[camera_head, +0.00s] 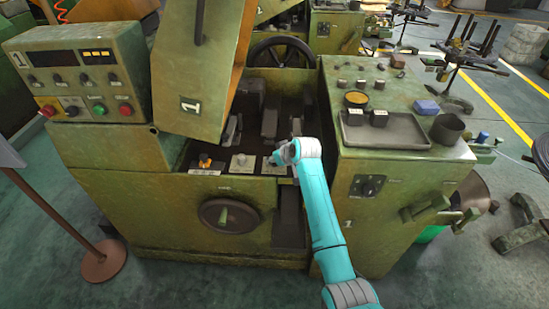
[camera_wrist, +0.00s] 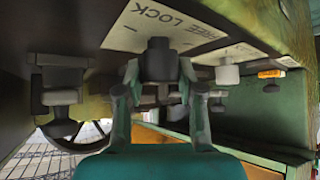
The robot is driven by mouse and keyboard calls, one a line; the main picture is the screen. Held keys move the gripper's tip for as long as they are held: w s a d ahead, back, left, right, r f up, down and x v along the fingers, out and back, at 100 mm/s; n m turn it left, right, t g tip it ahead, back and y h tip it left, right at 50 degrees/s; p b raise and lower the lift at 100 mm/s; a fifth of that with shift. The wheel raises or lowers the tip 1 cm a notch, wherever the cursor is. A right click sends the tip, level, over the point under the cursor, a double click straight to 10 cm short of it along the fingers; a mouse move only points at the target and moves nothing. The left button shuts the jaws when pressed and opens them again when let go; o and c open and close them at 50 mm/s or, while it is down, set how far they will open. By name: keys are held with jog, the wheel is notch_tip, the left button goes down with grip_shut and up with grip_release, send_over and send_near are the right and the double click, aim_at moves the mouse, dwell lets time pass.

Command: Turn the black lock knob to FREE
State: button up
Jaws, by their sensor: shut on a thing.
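The black lock knob (camera_wrist: 158,57) stands in the middle of the wrist view, in front of a pale label plate (camera_wrist: 125,30) that reads LOCK and FREE upside down. My gripper (camera_wrist: 159,76) has one finger on each side of the knob and is shut on it. I cannot make out a pointer mark, so the knob's setting is unclear. In the head view my arm reaches over the front ledge of the green machine, and its wrist hides the knob and most of my fingers.
A white knob (camera_head: 242,160) and an orange knob (camera_head: 205,160) stand on the same ledge, left of my wrist. The raised green cover (camera_head: 200,75) leans above them. A handwheel (camera_head: 229,215) is below, and a grey tray (camera_head: 400,132) lies on the right housing.

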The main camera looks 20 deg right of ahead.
jog(key=m+h, duration=0.3)
jog(key=m, duration=0.1)
jog(key=shift+a, duration=0.1)
jog(key=m+h, duration=0.3)
jog(key=m, duration=0.2)
jog(key=shift+g+h, duration=0.3)
jog(key=shift+h, duration=0.1)
jog(key=m+g+h, duration=0.2)
jog(key=m, duration=0.2)
jog(key=shift+h, duration=0.4)
jog(key=shift+m+g+h, duration=0.7)
jog(key=shift+m+g, duration=0.5)
jog(key=shift+m, duration=0.8)
jog(key=o, duration=1.1)
jog(key=shift+o, duration=0.2)
